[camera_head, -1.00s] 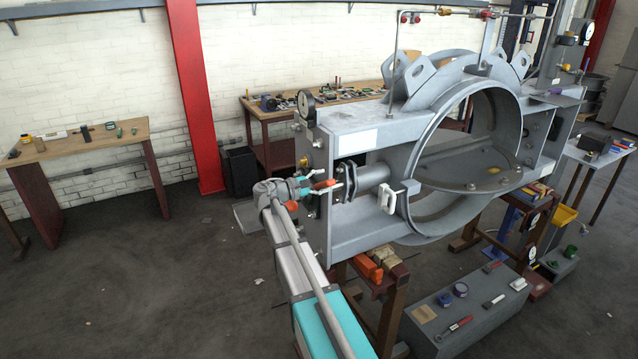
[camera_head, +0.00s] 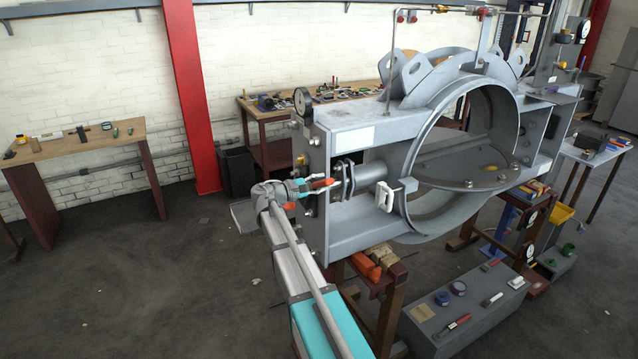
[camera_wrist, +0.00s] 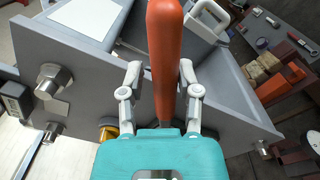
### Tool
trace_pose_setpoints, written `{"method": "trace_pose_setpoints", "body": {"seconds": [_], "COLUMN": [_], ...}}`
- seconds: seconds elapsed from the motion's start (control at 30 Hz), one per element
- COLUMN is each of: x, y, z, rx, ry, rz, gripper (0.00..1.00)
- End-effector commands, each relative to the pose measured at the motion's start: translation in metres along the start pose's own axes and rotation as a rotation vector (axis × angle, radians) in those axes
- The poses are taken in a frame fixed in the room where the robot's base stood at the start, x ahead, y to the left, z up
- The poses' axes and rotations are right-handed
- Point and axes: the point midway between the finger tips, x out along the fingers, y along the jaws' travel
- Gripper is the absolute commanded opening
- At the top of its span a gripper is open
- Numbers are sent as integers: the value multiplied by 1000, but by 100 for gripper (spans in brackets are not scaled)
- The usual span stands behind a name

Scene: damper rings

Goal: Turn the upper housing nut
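The grey damper housing (camera_head: 350,130) stands right of centre in the head view, its end plate facing my arm. My gripper (camera_head: 312,188) is at that end plate, beside the flanged shaft stub (camera_head: 372,174). In the wrist view an orange handle (camera_wrist: 165,50) runs between the two fingers of my gripper (camera_wrist: 160,72). The right finger looks close to it and a narrow gap shows on the left; I cannot tell whether they grip it. Bolt heads (camera_wrist: 52,80) show on the plate, and a brass-coloured fitting (camera_wrist: 107,130) is partly hidden behind my gripper. I cannot tell which is the upper housing nut.
A white handle (camera_head: 386,196) sticks out of the housing's front. A dial gauge (camera_head: 303,101) stands on its upper left corner. A grey box with tools (camera_head: 425,336) is below. A wooden bench (camera_head: 85,144) stands at the left, with clear floor before it.

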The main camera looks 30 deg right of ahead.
Motion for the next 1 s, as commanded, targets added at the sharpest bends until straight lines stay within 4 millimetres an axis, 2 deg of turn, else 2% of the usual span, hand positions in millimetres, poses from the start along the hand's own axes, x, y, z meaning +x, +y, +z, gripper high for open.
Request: {"method": "trace_pose_setpoints", "body": {"seconds": [0.03,0.3,0.77,1.0], "x": [0,0,0,0], "y": [-9,-31,-33,-48], "z": [-2,-3,-2,-8], "rx": [28,180,217,293], "ry": [0,1,1,1], "rz": [0,1,1,2], "gripper": [42,42,42,42]}}
